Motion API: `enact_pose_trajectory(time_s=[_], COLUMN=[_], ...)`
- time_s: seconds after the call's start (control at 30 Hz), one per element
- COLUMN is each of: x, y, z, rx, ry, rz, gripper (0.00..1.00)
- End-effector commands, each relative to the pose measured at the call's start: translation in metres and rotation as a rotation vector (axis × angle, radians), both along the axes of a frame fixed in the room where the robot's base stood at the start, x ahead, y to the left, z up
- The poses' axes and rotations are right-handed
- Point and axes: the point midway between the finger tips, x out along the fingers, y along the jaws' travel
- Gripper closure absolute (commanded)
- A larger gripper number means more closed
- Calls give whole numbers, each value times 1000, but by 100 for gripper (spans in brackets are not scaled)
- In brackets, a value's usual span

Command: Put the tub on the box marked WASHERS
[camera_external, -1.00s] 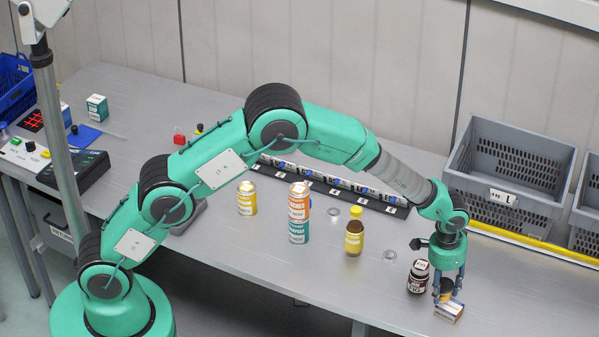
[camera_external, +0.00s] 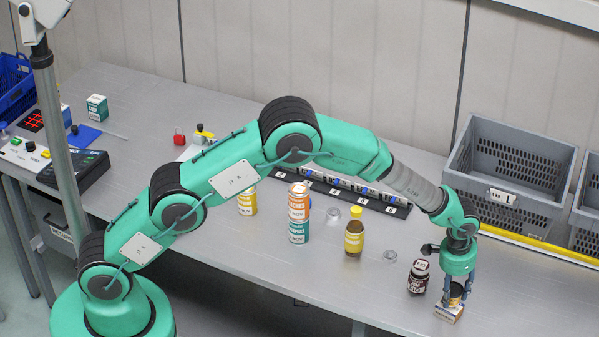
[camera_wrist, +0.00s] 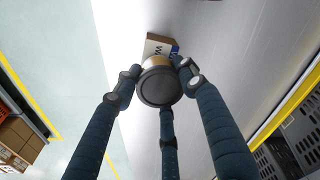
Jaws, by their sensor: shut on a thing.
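The tub (camera_external: 456,290), small with a dark lid and a yellowish side, is held between the fingers of my gripper (camera_external: 457,296). In the wrist view the tub's round dark lid (camera_wrist: 158,87) sits between the fingertips. The box (camera_external: 449,312), small and pale with a coloured side, lies on the bench right below the tub. In the wrist view the box (camera_wrist: 157,44) shows part of its lettering, starting with a W; the tub hides the rest. I cannot tell whether the tub touches the box.
A yellow bottle (camera_external: 354,232), stacked cans (camera_external: 298,214) and a clear lid (camera_external: 390,256) stand further left. A grey crate (camera_external: 535,215) is behind.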

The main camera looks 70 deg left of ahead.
Motion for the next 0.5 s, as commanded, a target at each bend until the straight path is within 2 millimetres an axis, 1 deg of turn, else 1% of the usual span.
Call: enact_pose_trajectory(time_s=[0.03, 0.13, 0.5], x=[0, 1, 1], y=[0, 0, 0], z=[-6, -11, -13], rx=[0, 0, 0], ry=[0, -3, -3], rz=[0, 0, 0], gripper=[88, 88, 88])
